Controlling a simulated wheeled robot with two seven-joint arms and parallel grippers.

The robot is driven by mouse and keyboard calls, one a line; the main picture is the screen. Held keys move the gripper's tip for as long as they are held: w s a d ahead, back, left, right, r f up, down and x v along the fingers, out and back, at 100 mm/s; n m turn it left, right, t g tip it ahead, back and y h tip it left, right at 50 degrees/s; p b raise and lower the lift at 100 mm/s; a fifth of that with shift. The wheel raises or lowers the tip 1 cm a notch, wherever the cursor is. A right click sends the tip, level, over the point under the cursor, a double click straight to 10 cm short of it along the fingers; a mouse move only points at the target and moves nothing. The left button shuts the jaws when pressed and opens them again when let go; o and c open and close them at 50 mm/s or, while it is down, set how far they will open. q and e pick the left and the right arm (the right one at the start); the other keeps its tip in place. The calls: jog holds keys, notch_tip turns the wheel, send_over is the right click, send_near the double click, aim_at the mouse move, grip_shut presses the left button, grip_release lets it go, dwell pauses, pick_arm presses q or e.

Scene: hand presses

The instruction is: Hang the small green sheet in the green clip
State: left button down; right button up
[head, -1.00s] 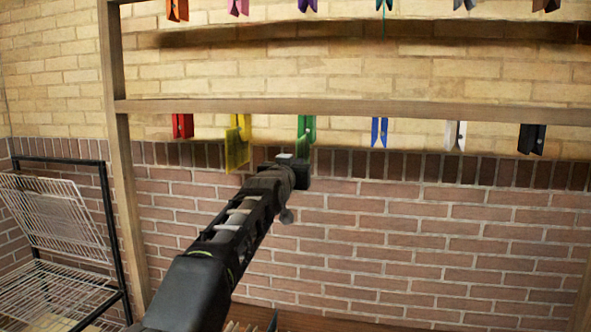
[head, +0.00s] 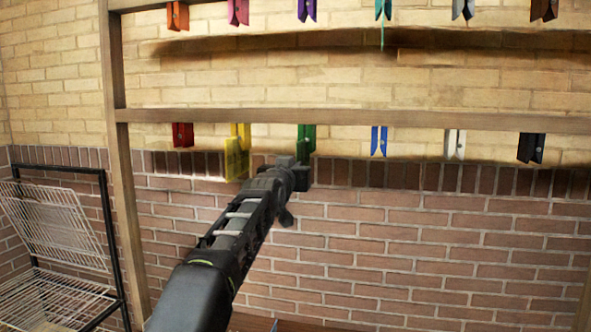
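The green clip (head: 307,134) hangs from the lower wooden rail, jaws down, between the yellow and blue clips. My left gripper (head: 298,170) is right below the green clip in the picture, at the end of my dark arm coming from the lower left. Its fingers are seen from behind and partly hidden, so I cannot tell whether they are open or shut. I cannot make out the small green sheet apart from the clip; it may be hidden by the gripper or seen edge-on. My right gripper is not in view.
A yellow sheet (head: 236,159) hangs in the yellow clip (head: 241,130) just left of the gripper. Red (head: 183,135), blue (head: 379,140), white (head: 454,144) and black (head: 531,147) clips share the lower rail (head: 420,121). A wire rack (head: 55,235) stands at left.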

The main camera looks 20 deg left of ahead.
pick_arm(q)
jog(key=c, duration=2.1)
grip_release()
jog(key=shift+c, duration=0.2)
jog(key=o, duration=0.5)
jog(key=shift+o, duration=0.5)
jog(key=shift+o, duration=0.9)
jog(key=shift+s, duration=0.1)
jog(key=s+b, duration=0.7)
jog(key=b, duration=0.1)
jog(key=shift+d, duration=0.1)
